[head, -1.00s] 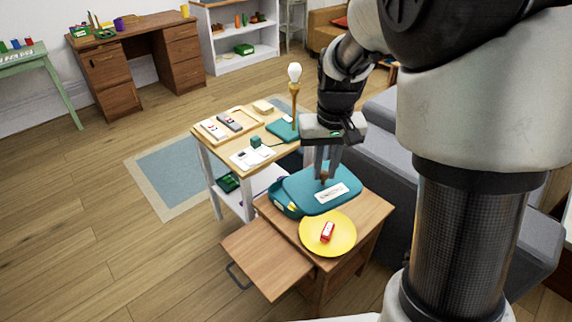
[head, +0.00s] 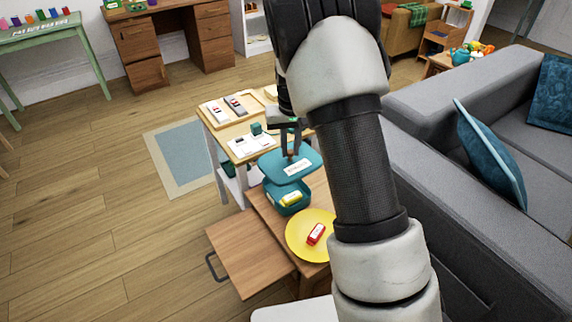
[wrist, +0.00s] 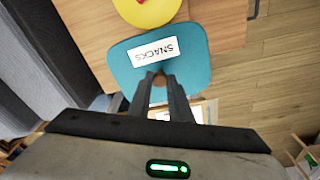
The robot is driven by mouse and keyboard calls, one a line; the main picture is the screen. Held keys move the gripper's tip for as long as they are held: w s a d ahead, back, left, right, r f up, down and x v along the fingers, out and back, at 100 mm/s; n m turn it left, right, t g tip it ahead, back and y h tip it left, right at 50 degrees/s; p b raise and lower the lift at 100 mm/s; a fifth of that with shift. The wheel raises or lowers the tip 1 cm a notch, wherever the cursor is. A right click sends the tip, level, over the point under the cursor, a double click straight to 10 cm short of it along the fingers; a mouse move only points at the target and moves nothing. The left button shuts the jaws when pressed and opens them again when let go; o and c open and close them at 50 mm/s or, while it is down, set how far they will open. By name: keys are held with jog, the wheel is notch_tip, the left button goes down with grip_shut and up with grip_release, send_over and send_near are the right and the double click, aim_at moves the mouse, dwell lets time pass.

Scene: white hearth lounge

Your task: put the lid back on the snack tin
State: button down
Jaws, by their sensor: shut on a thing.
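The teal lid (head: 284,165) with a white label hangs from my gripper (head: 291,153), which is shut on the knob at its middle. The lid also shows in the wrist view (wrist: 196,62), its label reading "SNACKS", with my gripper's fingers (wrist: 160,78) at its near side. The teal snack tin (head: 287,207) stands open on the small wooden table, below the lid and slightly to its front.
A yellow plate (head: 299,248) holding a red packet (head: 316,233) sits in front of the tin. The table's drawer (head: 250,256) is pulled out at left. A white-legged side table (head: 213,133) with trays stands behind; a grey sofa (head: 440,110) is at right.

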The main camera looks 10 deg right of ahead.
aim_at(287, 160)
jog(key=w+f+b, duration=0.2)
jog(key=f, duration=0.6)
jog(key=w+f+b, duration=0.3)
jog(key=f, duration=0.5)
jog(key=shift+w+f, duration=0.25)
jog(key=shift+f, duration=0.15)
jog(key=shift+f+b, duration=0.15)
jog(key=shift+b, duration=0.15)
dwell(1.3)
jog(key=c, duration=1)
grip_release()
jog(key=shift+c, duration=0.2)
notch_tip(287, 160, up, 7)
jog(key=p, duration=0.4)
jog(key=shift+s, duration=0.1)
